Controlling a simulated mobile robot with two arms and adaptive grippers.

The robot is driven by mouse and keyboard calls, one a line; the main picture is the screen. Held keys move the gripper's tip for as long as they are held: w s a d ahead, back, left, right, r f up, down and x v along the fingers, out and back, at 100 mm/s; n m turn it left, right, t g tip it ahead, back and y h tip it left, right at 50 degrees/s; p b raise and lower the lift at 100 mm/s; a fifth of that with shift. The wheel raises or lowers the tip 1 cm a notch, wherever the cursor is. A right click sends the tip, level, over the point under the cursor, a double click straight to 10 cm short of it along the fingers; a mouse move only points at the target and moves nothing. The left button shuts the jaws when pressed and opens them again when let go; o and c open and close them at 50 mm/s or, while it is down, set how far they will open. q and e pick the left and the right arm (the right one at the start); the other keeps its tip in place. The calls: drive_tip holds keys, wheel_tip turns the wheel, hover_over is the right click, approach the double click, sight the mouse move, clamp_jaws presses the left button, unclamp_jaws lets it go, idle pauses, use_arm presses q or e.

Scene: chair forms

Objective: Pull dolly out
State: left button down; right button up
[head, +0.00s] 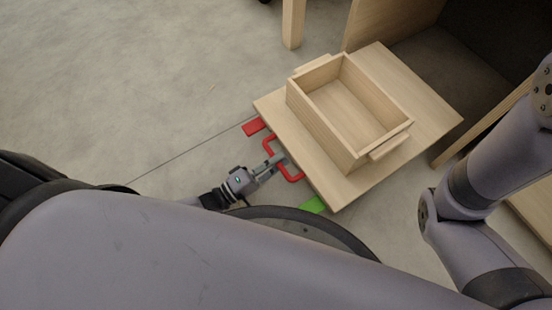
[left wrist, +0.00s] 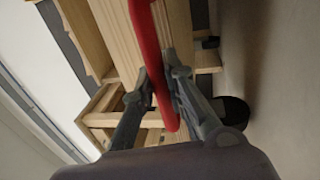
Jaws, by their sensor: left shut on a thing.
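The dolly (head: 275,106) is a flat light-wood board, partly out from the wooden furniture at the upper right of the head view. A red handle (head: 298,178) is on its near edge. My left gripper (head: 277,160) is shut on this handle. In the left wrist view, the red handle (left wrist: 150,50) passes between the fingers of my left gripper (left wrist: 165,90). An empty wooden box (head: 340,100) with two side grips stands on the dolly. My right arm shows at the right of the head view, but its gripper is out of frame.
A red tab (head: 253,127) and a green tab (head: 313,205) show at the dolly's near edge. Wooden furniture (head: 385,18) with a dark space stands behind the dolly. A wooden leg (head: 293,22) stands at the top. The grey floor (head: 130,80) at the left is clear.

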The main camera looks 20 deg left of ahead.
use_arm(q)
drive_tip(key=c, duration=1.6)
unclamp_jaws()
